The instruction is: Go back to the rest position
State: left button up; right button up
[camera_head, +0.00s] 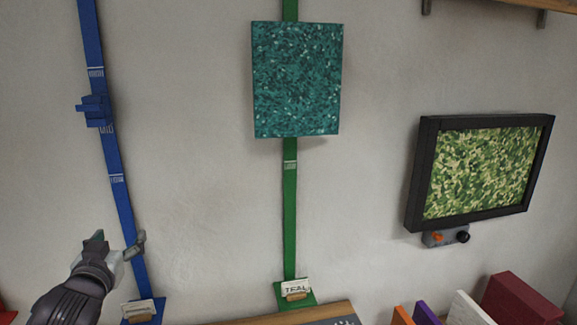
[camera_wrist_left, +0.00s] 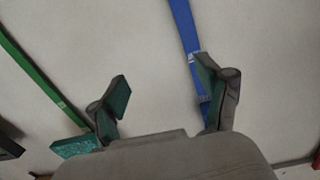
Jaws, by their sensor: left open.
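My left gripper (camera_head: 118,243) is at the lower left of the head view, in front of the wall and close to the lower part of the blue rail (camera_head: 122,195). In the left wrist view its two fingers (camera_wrist_left: 164,98) stand wide apart with nothing between them. The right finger overlaps the blue rail (camera_wrist_left: 184,25) in that view; I cannot tell whether they touch. My right gripper does not show in either view.
A teal panel (camera_head: 297,80) hangs on the green rail (camera_head: 290,220). A blue slider (camera_head: 96,109) sits on the blue rail. A black-framed picture (camera_head: 485,170) is at right, with a small control box (camera_head: 446,238) below. Several coloured blocks (camera_head: 520,300) stand lower right.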

pick_arm(q)
jog(key=s+d+f+m+g+h, duration=0.1)
jog(key=s+d+f+g, duration=0.2)
jog(key=f, duration=0.4)
jog(key=s+d+f+g, duration=0.2)
jog(key=s+f, duration=0.4)
jog(key=f, duration=0.2)
jog(key=s+d+f+m+g+h, duration=0.1)
jog(key=s+d+f+g, duration=0.2)
jog(key=f, duration=0.4)
jog(key=s+d+f+g+h, duration=0.1)
jog(key=s+d+f+g, duration=0.1)
jog(key=s+f, duration=0.35)
jog(key=s+d+f+m+g, duration=0.1)
jog(key=s+d+f+g, duration=0.1)
jog(key=s, duration=0.6)
jog(key=s+d+f+g+h, duration=0.1)
jog(key=s+d+f, duration=0.15)
jog(key=s, duration=0.45)
jog(key=s+f+g+b, duration=0.25)
jog(key=f+b, duration=0.25)
jog(key=f, duration=2.9)
jog(key=s+a+f+b, duration=0.2)
jog(key=s+a+f, duration=0.1)
jog(key=s+f, duration=1.3)
jog(key=shift+f+m+y+b, duration=0.3)
jog(key=shift+f+b, duration=0.1)
